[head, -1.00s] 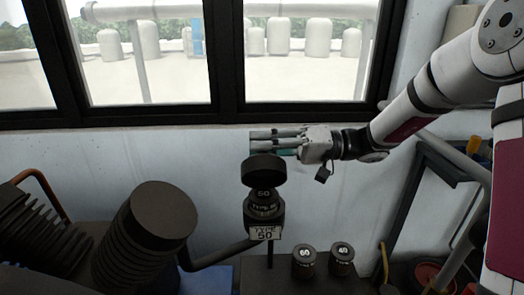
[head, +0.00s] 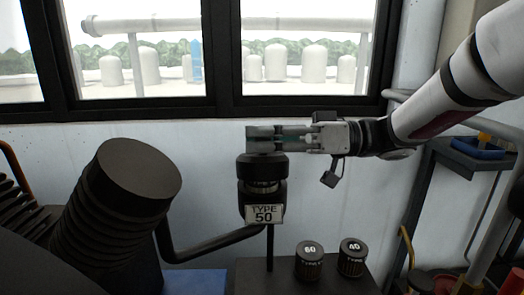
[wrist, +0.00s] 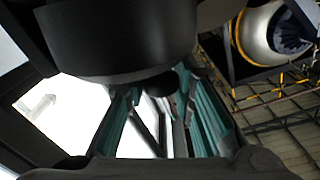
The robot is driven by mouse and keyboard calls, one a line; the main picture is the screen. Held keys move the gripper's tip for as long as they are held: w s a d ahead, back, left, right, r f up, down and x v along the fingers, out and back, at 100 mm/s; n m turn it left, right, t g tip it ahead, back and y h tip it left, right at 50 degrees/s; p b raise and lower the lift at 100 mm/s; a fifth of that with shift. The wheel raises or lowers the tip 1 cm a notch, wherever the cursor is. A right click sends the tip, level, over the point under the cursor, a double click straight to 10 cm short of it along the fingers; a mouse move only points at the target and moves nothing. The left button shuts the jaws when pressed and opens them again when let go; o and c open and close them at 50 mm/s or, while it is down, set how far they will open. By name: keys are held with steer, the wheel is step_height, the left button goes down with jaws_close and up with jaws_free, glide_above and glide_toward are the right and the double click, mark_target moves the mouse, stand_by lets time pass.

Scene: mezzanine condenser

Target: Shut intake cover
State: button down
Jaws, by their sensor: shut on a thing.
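The intake cover (head: 262,167) is a black round cap, level, over the black intake housing (head: 250,200) with its "TYPE 50" label (head: 263,214). A thin lighter band (head: 262,187) shows between cap and housing; I cannot tell whether the cap is fully seated. My gripper (head: 264,138) comes in level from the right, just above the cap, shut on the cover's top. In the wrist view my teal-padded fingers (wrist: 160,100) reach to a small dark knob (wrist: 162,83) at the cover (wrist: 120,35). The grip is partly hidden.
Two small dark cartridges, marked 60 (head: 309,262) and 40 (head: 352,258), stand on a dark block at the lower right. A large ribbed black cylinder (head: 125,195) and a bent pipe (head: 205,245) stand left. A window (head: 305,60) is behind.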

steer(key=shift+s+f+b, duration=0.6)
steer(key=shift+f+b, duration=0.35)
steer(key=shift+b, duration=0.5)
steer(key=shift+s, duration=0.1)
steer(key=c, duration=1.4)
jaws_free()
steer(key=shift+o, duration=0.2)
steer(key=shift+d, duration=0.1)
steer(key=shift+d, duration=0.3)
steer(key=d, duration=1.1)
steer(key=shift+s, duration=0.2)
steer(key=shift+d, duration=0.1)
